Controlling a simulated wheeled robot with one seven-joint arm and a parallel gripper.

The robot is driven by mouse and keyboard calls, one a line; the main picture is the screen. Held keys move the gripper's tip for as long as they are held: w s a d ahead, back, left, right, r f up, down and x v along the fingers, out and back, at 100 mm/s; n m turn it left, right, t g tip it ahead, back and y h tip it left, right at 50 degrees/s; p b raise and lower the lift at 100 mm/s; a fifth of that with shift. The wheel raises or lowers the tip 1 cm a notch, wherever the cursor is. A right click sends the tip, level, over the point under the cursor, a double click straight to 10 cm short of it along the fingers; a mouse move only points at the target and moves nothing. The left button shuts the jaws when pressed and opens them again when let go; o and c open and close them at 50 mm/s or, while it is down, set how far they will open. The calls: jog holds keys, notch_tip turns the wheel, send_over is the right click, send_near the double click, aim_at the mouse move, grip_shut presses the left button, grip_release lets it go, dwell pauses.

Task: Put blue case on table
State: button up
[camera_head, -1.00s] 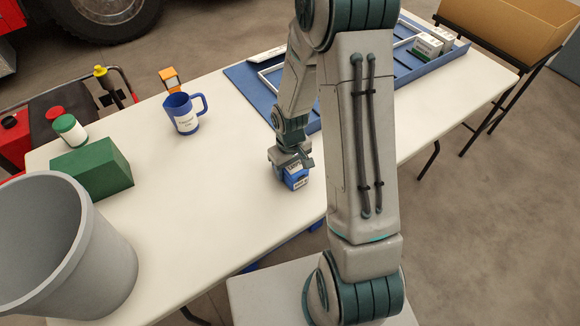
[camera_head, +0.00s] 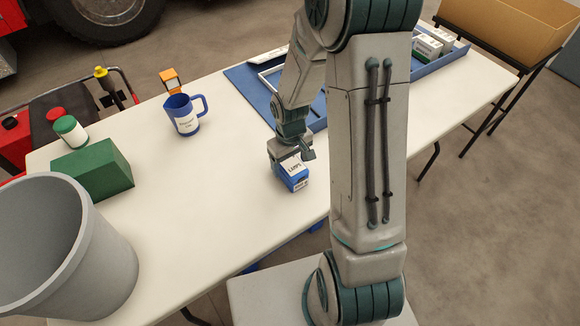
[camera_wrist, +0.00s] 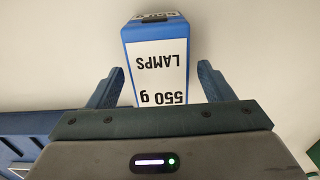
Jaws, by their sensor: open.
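The blue case (camera_head: 292,174) is a small blue box with a white label. It rests on the white table (camera_head: 230,200) near the front edge. In the wrist view the case (camera_wrist: 158,60) shows its label, reading "LAMPS" and "550 g", upside down. My gripper (camera_wrist: 158,85) is open, with one finger on each side of the near end of the case and a gap visible at both sides. In the head view my gripper (camera_head: 290,155) is just behind and above the case, and its fingers are partly hidden.
A blue tray (camera_head: 245,85) with white cartons (camera_head: 430,45) lies behind my arm. A blue jug (camera_head: 183,115), a green block (camera_head: 95,170), a green-and-white jar (camera_head: 70,130) and a grey bin (camera_head: 60,250) are to the left. The table's middle is clear.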

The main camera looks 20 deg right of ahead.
aim_at(290, 163)
notch_tip(290, 163, up, 9)
jog(key=shift+f, duration=0.15)
jog(key=s+r+m+t, duration=0.3)
jog(key=s+r, duration=1)
jog(key=s, duration=0.1)
jog(key=shift+r+m, duration=0.35)
jog(key=shift+m, duration=0.05)
